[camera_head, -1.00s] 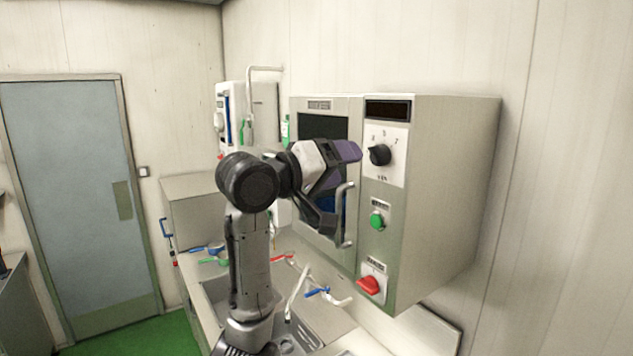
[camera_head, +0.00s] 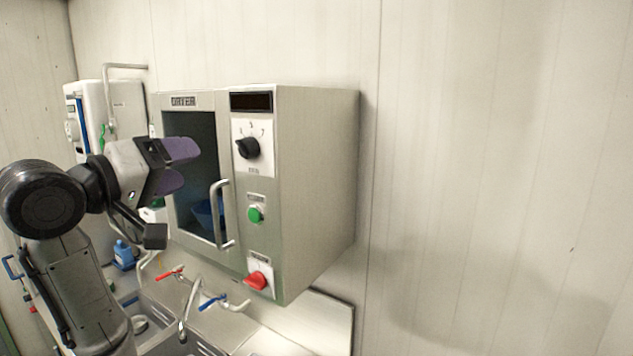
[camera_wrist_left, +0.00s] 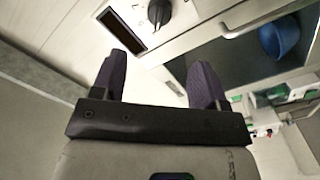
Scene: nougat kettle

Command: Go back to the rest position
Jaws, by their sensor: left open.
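My left gripper (camera_head: 183,166) is in front of the steel wall oven's door at the left of the head view. Its two purple fingers are apart, with nothing between them. The left wrist view also shows these fingers (camera_wrist_left: 158,80) open and empty. The oven (camera_head: 305,170) has its door shut, with a vertical handle (camera_head: 221,213) to the right of the gripper and apart from it. A blue bowl (camera_head: 203,212) shows behind the dark door glass, and also in the wrist view (camera_wrist_left: 279,38). My right gripper is not in view.
The oven's side panel has a black knob (camera_head: 248,148), a green button (camera_head: 255,214) and a red switch (camera_head: 257,281). Below is a sink with a tap (camera_head: 187,312). A blue bottle (camera_head: 123,256) stands behind my left arm. The wall at right is bare.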

